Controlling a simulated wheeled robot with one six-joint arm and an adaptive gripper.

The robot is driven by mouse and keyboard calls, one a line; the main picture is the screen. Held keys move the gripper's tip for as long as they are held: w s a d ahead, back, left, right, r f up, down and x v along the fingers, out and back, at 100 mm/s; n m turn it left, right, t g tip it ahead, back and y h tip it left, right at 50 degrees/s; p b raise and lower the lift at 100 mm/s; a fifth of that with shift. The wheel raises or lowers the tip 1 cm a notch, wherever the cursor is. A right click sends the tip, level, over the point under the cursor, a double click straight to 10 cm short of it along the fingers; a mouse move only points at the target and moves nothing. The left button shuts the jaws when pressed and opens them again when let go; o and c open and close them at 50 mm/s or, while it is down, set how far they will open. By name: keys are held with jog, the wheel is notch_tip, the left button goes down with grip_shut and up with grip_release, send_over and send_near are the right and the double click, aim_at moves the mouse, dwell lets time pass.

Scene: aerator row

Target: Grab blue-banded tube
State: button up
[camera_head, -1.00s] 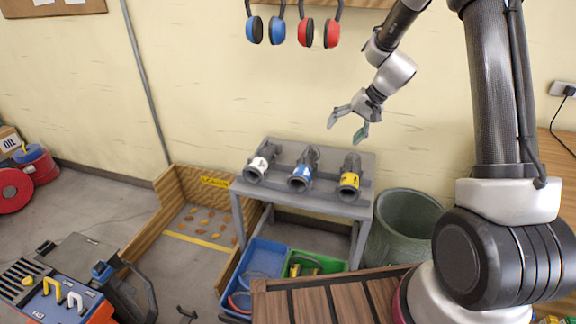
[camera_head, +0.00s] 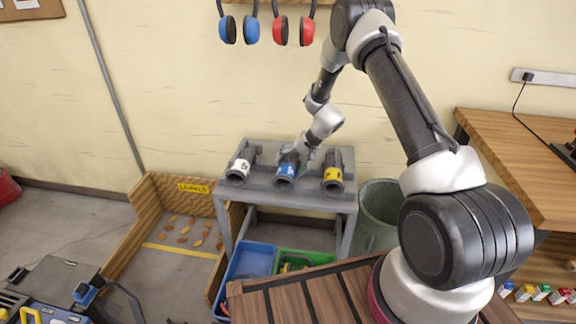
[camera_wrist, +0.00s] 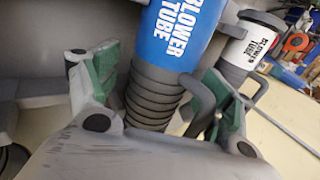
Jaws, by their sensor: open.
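The blue-banded tube (camera_head: 285,168) lies in the middle of three blower tubes on the grey stand (camera_head: 310,199). In the wrist view its blue band (camera_wrist: 182,32) reads "BLOWER TUBE", with a dark ribbed part (camera_wrist: 152,95) below. My gripper (camera_head: 302,156) is at the rear end of this tube in the head view. In the wrist view my gripper (camera_wrist: 155,98) is open, with one green-padded finger on each side of the ribbed part. I cannot tell whether either finger touches it.
The white-banded tube (camera_head: 240,167) lies to the left and the yellow-banded tube (camera_head: 333,174) to the right, both close by. A blue bin (camera_head: 254,258) and a green bin (camera_head: 319,258) sit below. A green barrel (camera_head: 378,208) stands right of the stand.

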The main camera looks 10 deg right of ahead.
jog(key=shift+a+f, duration=0.1)
jog(key=shift+f, duration=0.15)
jog(key=c, duration=1.3)
jog(key=shift+o, duration=0.2)
jog(key=shift+r, duration=0.1)
